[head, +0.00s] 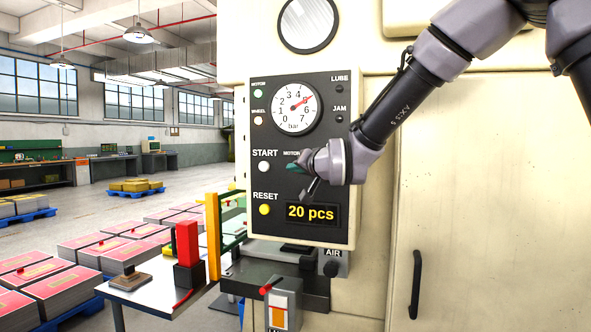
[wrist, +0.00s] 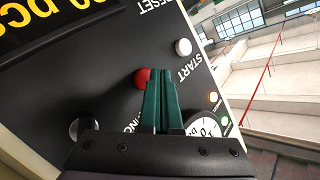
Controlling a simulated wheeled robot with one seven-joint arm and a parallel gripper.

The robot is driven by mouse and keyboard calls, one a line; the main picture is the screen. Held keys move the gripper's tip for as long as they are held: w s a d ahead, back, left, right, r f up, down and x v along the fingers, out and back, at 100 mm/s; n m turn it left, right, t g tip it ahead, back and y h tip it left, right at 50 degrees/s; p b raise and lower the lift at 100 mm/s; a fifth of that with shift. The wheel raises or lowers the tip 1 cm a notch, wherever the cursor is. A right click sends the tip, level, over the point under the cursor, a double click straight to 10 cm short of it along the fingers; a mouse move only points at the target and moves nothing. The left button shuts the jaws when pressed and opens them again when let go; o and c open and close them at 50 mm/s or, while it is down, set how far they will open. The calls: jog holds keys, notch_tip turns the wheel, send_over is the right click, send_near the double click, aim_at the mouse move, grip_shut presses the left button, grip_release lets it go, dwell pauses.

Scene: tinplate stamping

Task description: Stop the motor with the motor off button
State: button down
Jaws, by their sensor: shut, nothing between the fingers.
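The dark control panel (head: 270,180) faces me on the cream press. In the head view my gripper (head: 291,166) is in front of it, beside a partly covered label beginning "MOTOR"; the button there is hidden. In the wrist view my gripper (wrist: 160,72) is shut and empty, its green fingers pointing at the panel. A round red button (wrist: 141,77) shows just left of the fingertips, partly behind them. Its label is not readable, and I cannot tell whether the fingers touch it. The motor lamp (head: 258,93) looks pale green.
The white START button (head: 264,167) also shows in the wrist view (wrist: 183,47). The yellow RESET button (head: 264,210) and a "20 pcs" display (head: 310,212) are lower. A silver knob (wrist: 83,128) stands out from the panel. A pressure gauge (head: 297,105) is above.

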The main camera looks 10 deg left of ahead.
jog(key=shift+w, duration=0.1)
jog(key=shift+w, duration=0.35)
jog(key=shift+w, duration=0.5)
dwell(1.0)
jog(key=shift+s, duration=0.9)
jog(key=shift+s+a, duration=0.2)
jog(key=shift+s, duration=2.35)
